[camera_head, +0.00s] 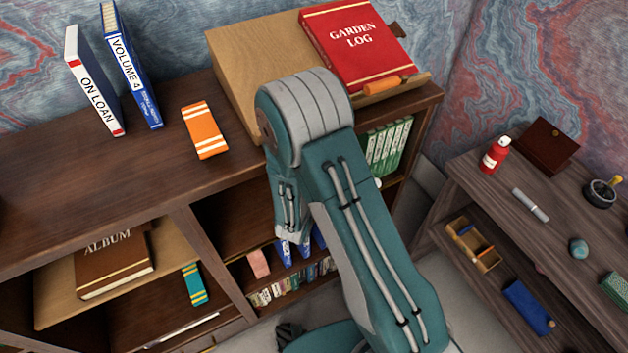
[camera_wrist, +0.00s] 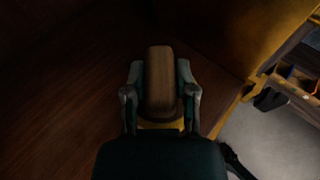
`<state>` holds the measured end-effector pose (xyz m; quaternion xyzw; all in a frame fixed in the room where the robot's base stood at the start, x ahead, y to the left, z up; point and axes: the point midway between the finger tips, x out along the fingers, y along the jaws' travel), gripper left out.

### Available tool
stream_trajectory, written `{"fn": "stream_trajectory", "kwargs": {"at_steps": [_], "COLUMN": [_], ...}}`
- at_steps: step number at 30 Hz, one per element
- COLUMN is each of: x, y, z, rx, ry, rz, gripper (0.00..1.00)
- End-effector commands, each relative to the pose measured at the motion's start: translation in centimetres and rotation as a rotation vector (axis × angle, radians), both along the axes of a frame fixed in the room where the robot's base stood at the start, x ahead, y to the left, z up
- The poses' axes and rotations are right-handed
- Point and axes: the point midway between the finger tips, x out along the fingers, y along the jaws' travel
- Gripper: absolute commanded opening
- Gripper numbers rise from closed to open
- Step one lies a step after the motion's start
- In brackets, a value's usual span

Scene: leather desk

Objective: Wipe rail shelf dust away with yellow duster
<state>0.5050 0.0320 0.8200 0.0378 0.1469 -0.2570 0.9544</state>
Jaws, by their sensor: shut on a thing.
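In the wrist view my gripper (camera_wrist: 160,75) is shut on the brown, rounded handle of a duster (camera_wrist: 161,88), with one finger on each side. A yellow part of the duster (camera_wrist: 160,125) shows below the handle, close to my wrist. A dark brown wooden surface (camera_wrist: 65,95) lies around it in deep shade. I cannot tell whether the duster touches it. In the head view my arm reaches down in front of the bookcase, and my gripper and the duster are hidden. No dust can be made out, and I cannot tell which board is the rail shelf.
Green books (camera_head: 388,146) and small books (camera_head: 290,283) fill lower shelves. A side desk (camera_head: 500,190) with small items stands right.

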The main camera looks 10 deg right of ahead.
Motion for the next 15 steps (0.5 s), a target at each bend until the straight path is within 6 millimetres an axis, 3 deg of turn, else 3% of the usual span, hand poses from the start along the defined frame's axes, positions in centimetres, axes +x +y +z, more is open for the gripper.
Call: {"fn": "stream_trajectory", "kwargs": {"at_steps": [15], "x": [1.0], "y": [-3.1], "z": [-0.3], "rx": [-0.001], "ry": [0.000], "rz": [-0.002], "gripper": [0.00]}}
